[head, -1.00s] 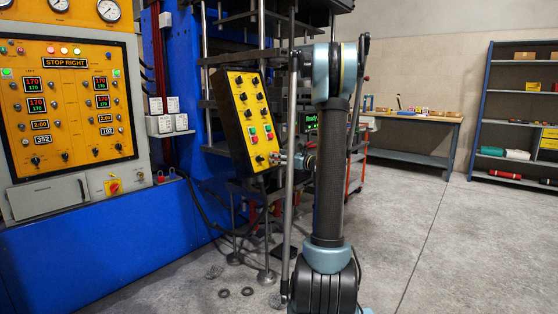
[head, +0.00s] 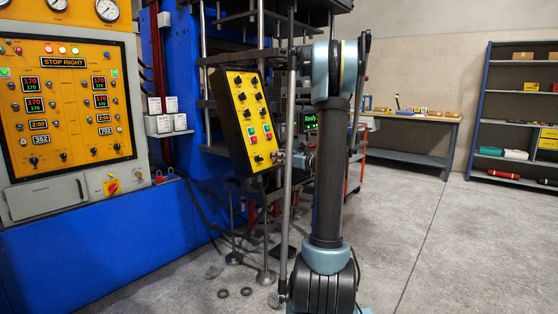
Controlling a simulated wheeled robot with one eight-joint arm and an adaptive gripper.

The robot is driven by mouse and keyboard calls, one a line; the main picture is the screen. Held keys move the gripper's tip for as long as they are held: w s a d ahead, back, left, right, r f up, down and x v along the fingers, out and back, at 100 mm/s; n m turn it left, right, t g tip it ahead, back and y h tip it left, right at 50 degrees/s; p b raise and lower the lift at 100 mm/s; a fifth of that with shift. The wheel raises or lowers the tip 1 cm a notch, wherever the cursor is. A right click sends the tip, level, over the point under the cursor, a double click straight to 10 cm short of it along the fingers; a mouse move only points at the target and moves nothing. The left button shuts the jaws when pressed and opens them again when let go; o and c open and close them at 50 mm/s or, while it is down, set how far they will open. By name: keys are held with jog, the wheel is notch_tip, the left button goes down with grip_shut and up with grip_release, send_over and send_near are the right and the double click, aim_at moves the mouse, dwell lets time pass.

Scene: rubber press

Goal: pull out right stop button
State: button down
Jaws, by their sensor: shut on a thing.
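The yellow control box (head: 245,115) hangs tilted in front of the press, with several black knobs and small red and green buttons on its face. My gripper (head: 277,157) is small in view at the box's lower right corner, next to a black knob (head: 259,158) in the bottom row. It is shut on the right stop button, which the gripper hides. A thin upright rod and my arm cover much of the area to the right. The large panel at the left carries a sign reading STOP RIGHT (head: 63,62).
A red rotary switch on a yellow plate (head: 112,187) sits low on the left panel. The blue press body (head: 110,245) fills the lower left. A workbench (head: 415,135) and shelving (head: 510,105) stand at the back right. The floor at right is clear.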

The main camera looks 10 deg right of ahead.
jog(key=shift+d, duration=0.15)
jog(key=c, duration=1.1)
grip_release()
jog(key=shift+s, duration=0.1)
jog(key=shift+s, duration=0.1)
jog(key=v, duration=1.1)
jog(key=shift+s+d, duration=0.2)
jog(key=shift+d, duration=0.1)
jog(key=shift+a, duration=0.1)
